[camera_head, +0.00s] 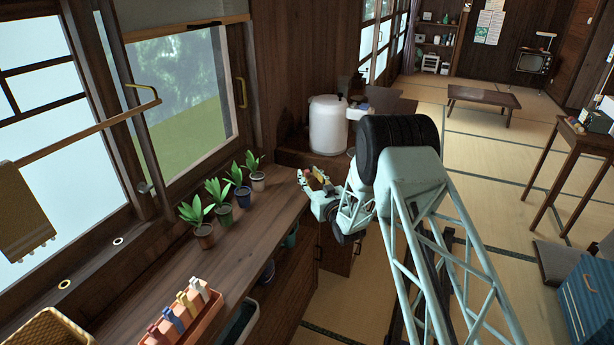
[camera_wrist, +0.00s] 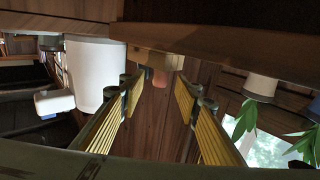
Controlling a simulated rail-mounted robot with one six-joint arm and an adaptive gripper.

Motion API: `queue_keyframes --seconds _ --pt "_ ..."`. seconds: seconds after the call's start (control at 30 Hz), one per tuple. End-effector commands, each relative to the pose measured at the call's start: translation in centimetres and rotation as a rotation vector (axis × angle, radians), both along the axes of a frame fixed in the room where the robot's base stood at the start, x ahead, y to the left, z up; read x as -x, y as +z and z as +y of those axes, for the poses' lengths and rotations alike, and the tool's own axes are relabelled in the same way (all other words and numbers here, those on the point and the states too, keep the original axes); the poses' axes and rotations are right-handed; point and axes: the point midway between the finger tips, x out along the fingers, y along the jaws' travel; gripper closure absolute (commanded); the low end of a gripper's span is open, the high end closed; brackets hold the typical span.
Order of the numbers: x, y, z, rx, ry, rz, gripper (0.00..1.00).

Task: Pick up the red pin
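The red pin (camera_head: 155,334) stands in an orange tray (camera_head: 211,307) on the wooden counter, at the bottom left of the head view. It is the nearest in a row with a blue pin (camera_head: 172,320), a yellow pin (camera_head: 186,304) and a white pin (camera_head: 201,290). My gripper (camera_head: 318,178) is well beyond the tray, up and right in the picture, near the counter's far end. In the wrist view my gripper (camera_wrist: 160,92) has its yellow-padded fingers spread apart, with nothing held between them. The red pin cannot be made out in the wrist view.
Several potted plants (camera_head: 223,201) stand along the counter by the window. A white cylindrical container (camera_head: 328,125) stands behind my gripper and also shows in the wrist view (camera_wrist: 95,72). A wicker basket (camera_head: 48,330) sits left of the tray. A small orange-pink thing, unclear, shows beyond my fingers.

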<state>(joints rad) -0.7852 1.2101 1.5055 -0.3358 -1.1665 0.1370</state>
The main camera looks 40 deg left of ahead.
Motion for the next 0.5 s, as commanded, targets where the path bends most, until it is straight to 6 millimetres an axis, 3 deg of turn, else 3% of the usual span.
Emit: queue_keyframes --seconds 0.4,0.5 --pt "0.02 -0.01 -0.01 0.000 0.000 0.000 0.70" --pt "0.02 -0.01 -0.02 0.000 0.000 0.000 0.77"
